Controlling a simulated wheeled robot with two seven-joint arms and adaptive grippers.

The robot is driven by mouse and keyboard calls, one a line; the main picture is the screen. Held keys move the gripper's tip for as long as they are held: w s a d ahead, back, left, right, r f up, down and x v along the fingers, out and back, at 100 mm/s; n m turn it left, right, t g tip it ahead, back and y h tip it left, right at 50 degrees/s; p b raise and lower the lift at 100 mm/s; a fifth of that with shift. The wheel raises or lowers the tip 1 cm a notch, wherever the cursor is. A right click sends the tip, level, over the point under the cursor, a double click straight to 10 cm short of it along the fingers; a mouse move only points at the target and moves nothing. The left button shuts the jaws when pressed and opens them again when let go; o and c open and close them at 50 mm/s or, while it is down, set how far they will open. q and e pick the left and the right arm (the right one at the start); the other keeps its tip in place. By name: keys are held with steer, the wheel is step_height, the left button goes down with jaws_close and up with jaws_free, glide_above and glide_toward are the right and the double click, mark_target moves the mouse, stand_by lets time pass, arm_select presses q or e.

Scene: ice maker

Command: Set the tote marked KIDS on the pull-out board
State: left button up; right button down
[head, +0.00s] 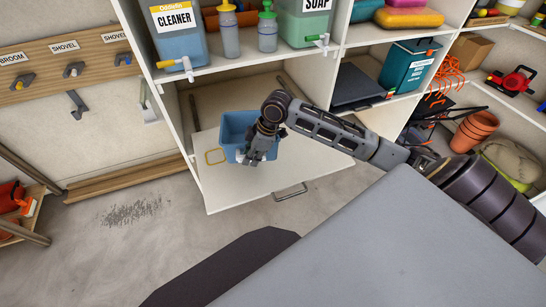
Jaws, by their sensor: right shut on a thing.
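A small blue tote (235,127) is at the pull-out board (225,190), over its left-middle part. No KIDS marking can be read on it from here. My right gripper (250,157) reaches down from the right and is shut on the tote's near side. The gripper and wrist hide part of the tote. I cannot tell whether its base touches the board. The white board sticks out low from the shelf unit, with a metal handle (290,192) on its front edge. My left gripper is out of view.
The shelf above holds a cleaner jug (178,40), two pump bottles and a soap jug (304,22). A teal box (409,66) stands on the right shelf. The board's right part is bare. Terracotta pots (474,130) stand at right.

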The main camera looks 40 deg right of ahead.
arm_select(q)
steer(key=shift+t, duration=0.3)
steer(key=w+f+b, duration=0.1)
steer(key=b, duration=0.1)
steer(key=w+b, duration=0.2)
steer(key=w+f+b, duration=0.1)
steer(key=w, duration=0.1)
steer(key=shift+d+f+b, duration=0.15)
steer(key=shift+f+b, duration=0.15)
steer(key=shift+b, duration=0.1)
arm_select(e)
steer(key=d+f+n, duration=0.1)
steer(key=s+d+n, duration=0.1)
steer(key=d, duration=0.1)
steer(key=s+d+f+n+g, duration=0.1)
steer(key=shift+s+d+f+y, duration=0.15)
steer(key=shift+d+f+y, duration=0.15)
steer(key=shift+d+f, duration=0.1)
steer(key=shift+r, duration=0.1)
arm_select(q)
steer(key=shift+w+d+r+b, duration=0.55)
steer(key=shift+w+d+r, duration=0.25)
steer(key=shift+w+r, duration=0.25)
arm_select(e)
step_height(320, 180, down, 6)
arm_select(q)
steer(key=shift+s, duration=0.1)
